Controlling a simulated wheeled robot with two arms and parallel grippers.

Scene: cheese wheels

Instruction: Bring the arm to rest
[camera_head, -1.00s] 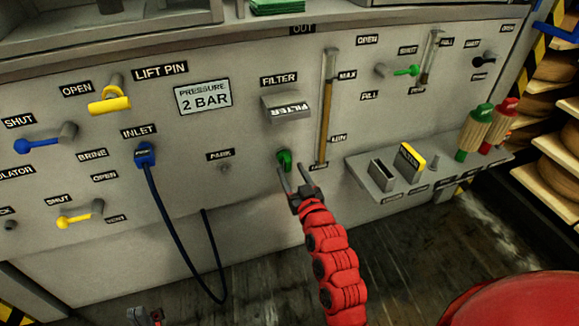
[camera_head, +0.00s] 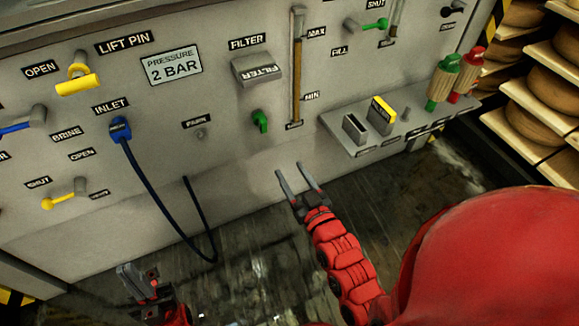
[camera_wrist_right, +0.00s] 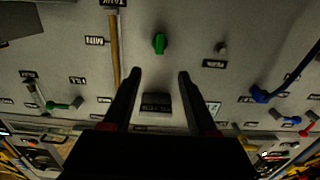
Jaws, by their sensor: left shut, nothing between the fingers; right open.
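My right gripper (camera_head: 297,180) is open and empty, in front of the grey panel and below the green knob (camera_head: 261,121). There is clear space between its fingers and the knob. In the right wrist view its two fingers (camera_wrist_right: 158,75) are spread with nothing between them, and the green knob (camera_wrist_right: 160,43) shows beyond them. My red right arm reaches in from the lower right. My left gripper (camera_head: 126,276) is shut and empty at the lower left, near the bottom edge of the head view.
The grey panel (camera_head: 231,190) carries valves and a blue hose (camera_head: 156,198) that hangs in a loop. A ledge (camera_head: 365,144) at right holds a yellow-topped filter (camera_head: 380,114) and green and red handled tools. Cheese wheels (camera_head: 528,103) stand on shelves at far right.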

